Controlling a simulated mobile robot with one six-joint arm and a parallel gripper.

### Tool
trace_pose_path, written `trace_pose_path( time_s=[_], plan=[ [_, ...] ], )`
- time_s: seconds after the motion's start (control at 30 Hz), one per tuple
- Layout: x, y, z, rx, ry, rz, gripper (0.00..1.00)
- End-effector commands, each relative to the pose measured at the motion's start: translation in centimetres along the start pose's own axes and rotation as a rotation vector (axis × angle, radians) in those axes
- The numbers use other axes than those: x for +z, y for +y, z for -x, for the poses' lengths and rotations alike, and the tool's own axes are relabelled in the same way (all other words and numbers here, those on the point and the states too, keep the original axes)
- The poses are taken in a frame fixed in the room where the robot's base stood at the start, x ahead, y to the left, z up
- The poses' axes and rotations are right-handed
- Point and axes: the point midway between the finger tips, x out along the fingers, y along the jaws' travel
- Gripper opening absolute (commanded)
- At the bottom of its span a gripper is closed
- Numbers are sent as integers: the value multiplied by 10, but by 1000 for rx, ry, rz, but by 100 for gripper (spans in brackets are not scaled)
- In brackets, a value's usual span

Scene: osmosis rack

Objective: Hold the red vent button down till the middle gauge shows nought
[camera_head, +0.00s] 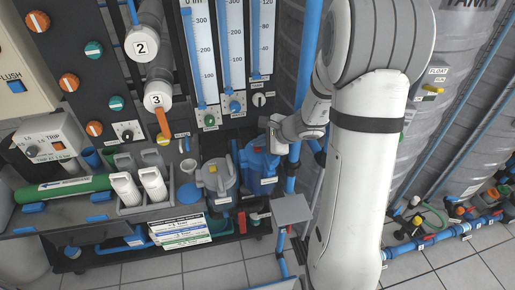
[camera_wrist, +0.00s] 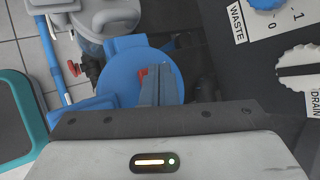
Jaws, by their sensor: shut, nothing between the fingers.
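The red vent button (camera_wrist: 142,74) shows as a small red patch on the round blue lid (camera_wrist: 118,52) in the wrist view. My shut, empty fingers (camera_wrist: 160,78) are right beside it and hide part of it; I cannot tell whether they touch or press it. In the head view my gripper (camera_head: 275,140) is at the top of the blue filter housing (camera_head: 262,165), and the button cannot be made out there. The middle gauge (camera_head: 232,45) is the centre one of three tall white scales, with a blue strip; its reading is too small to tell.
A grey-lidded housing (camera_head: 217,180) stands left of the blue one. A dark panel with a WASTE knob (camera_wrist: 268,3) and a DRAIN knob (camera_wrist: 300,68) is close at the right in the wrist view. A vertical blue pipe (camera_head: 293,170) runs close to my arm.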

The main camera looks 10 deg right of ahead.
Motion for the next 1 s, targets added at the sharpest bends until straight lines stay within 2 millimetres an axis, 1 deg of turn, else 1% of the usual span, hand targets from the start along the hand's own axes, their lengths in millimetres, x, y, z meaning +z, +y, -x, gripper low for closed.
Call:
trace_pose_path(
  time_s=[1.0],
  plan=[
    [-5,4,-5,-1,1,-1,0]
  ],
)
